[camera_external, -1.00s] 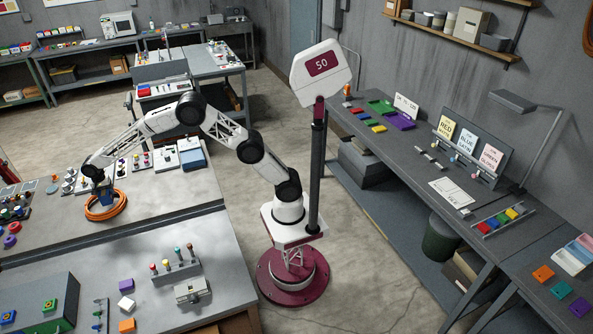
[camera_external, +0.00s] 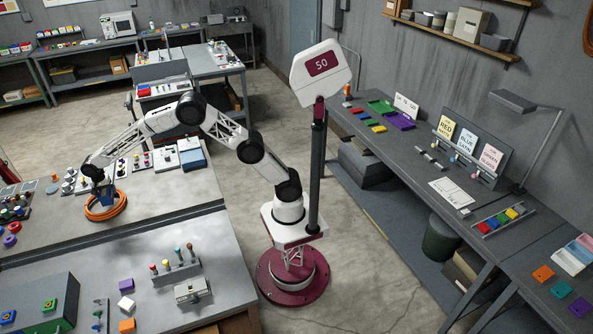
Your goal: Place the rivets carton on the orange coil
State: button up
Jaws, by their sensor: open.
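The orange coil (camera_external: 92,214) lies on the grey bench at the left, near its front edge. My gripper (camera_external: 100,187) points down directly over the coil and is open. A small blue block-like thing (camera_external: 107,197) shows just below and beside the fingers, at the coil's middle. It may be the rivets carton, but its label is too small to read. I cannot tell whether it rests on the coil's ring or inside it. The fingers partly hide it.
Behind the coil stand several small bottles and knobs (camera_external: 121,166), a white box (camera_external: 165,158) and a blue box (camera_external: 193,159). Coloured rings and parts (camera_external: 12,228) lie to the left. The bench right of the coil is clear.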

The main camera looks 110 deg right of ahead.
notch_tip(320, 180, up, 12)
dwell(0.6)
dwell(0.7)
jog(key=s+a+r+n, duration=0.35)
jog(key=s+a, duration=0.25)
jog(key=s, duration=0.5)
jog(key=s+a+r+n+t, duration=0.1)
jog(key=s+a+r+n, duration=0.3)
jog(key=s, duration=0.7)
jog(key=s+a+r+n, duration=0.2)
jog(key=s+a+r, duration=0.2)
jog(key=s+a, duration=0.5)
jog(key=s+a+f+n, duration=0.2)
jog(key=s+f, duration=0.1)
jog(key=s, duration=0.9)
jog(key=s+a+f+n+t, duration=0.1)
jog(key=s+f+n, duration=0.2)
jog(key=s, duration=0.9)
jog(key=s+a+f+n, duration=0.2)
jog(key=s+f+n, duration=0.1)
jog(key=s, duration=0.9)
jog(key=shift+s+a+f+t, duration=0.25)
jog(key=shift+a+f+t, duration=0.05)
jog(key=shift+f, duration=0.05)
